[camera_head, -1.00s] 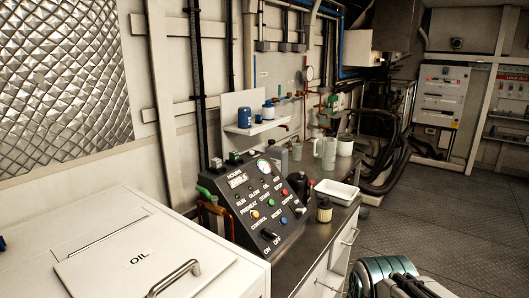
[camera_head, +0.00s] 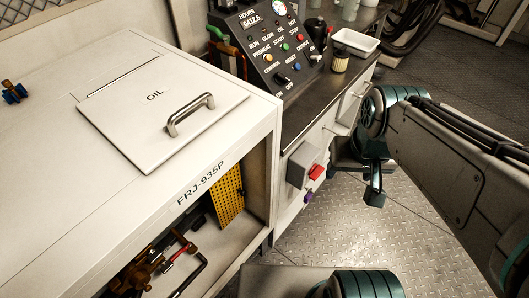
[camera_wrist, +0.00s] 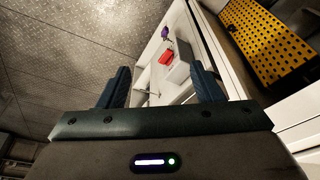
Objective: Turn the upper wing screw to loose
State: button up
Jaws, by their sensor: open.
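No part in view can be clearly identified as the upper wing screw. A small blue part with a brass end (camera_head: 14,91) sits on the white housing top at the far left of the head view. A small purple part (camera_head: 308,196) sits low on the cabinet front, below a red knob (camera_head: 316,172); both also show small in the wrist view, the purple part (camera_wrist: 166,34) and the red knob (camera_wrist: 166,57). My gripper (camera_wrist: 160,88) is open, with nothing between its dark teal fingers. In the head view it hangs at the right, apart from the cabinet front.
The white housing (camera_head: 45,150) has an OIL lid (camera_head: 125,125) with a raised handle (camera_head: 190,115). Its open front bay shows a yellow perforated panel (camera_head: 229,195) and brass fittings (camera_head: 140,272). The control panel (camera_head: 262,50) stands behind. Chequered floor (camera_head: 310,238) is clear.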

aim_at(154, 255)
jog(key=u, duration=0.55)
jog(key=k, duration=0.2)
jog(key=u, duration=3.2)
jog(key=k, duration=0.5)
jog(key=z, duration=1.35)
